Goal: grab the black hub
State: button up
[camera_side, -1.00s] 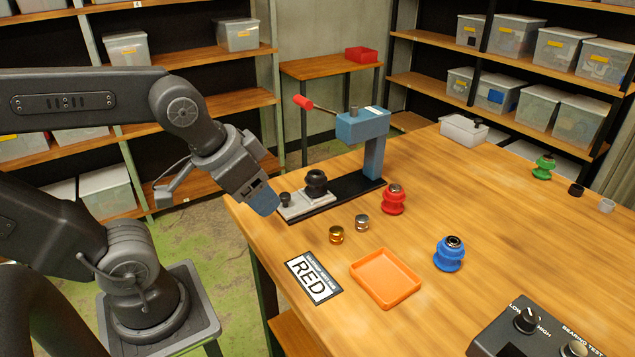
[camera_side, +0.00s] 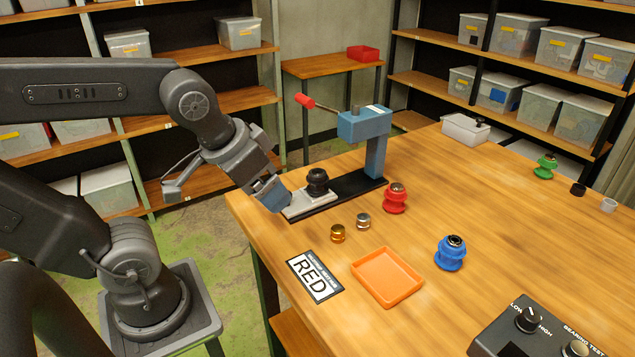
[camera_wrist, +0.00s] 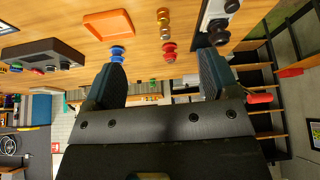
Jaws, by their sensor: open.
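The black hub (camera_side: 317,182) stands upright on the pale plate (camera_side: 303,206) of the blue press (camera_side: 366,140), at the far left part of the table. In the wrist view the hub (camera_wrist: 218,35) is near the top right, beyond the right finger. My gripper (camera_side: 273,196) is left of the hub, close to the plate's left end and apart from the hub. Its two fingers (camera_wrist: 160,80) are spread and empty in the wrist view. In the side view it hides the small black knob, which the wrist view shows (camera_wrist: 231,6).
The red hub (camera_side: 395,198), gold (camera_side: 338,233) and silver (camera_side: 363,221) pieces stand right of the press. The orange tray (camera_side: 387,277), RED card (camera_side: 314,277) and blue hub (camera_side: 450,253) are nearer. The press's red-tipped handle (camera_side: 305,101) juts left above the hub.

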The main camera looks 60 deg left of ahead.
jog(key=w+a+n+g+y, duration=0.1)
jog(key=w+a+n+y, duration=0.1)
jog(key=w+a+n, duration=0.45)
jog(key=n+g+y, duration=0.1)
jog(key=n+y, duration=0.2)
jog(key=n, duration=0.1)
send_near(318, 172)
jog(key=x, duration=0.6)
jog(key=shift+s+a+f, duration=0.15)
jog(key=shift+a+f, duration=0.1)
jog(key=shift+a, duration=0.05)
jog(key=shift+x, duration=2.65)
jog(key=shift+d, duration=0.25)
jog(key=shift+c, duration=0.3)
jog(key=c, duration=1)
jog(key=shift+r, duration=0.1)
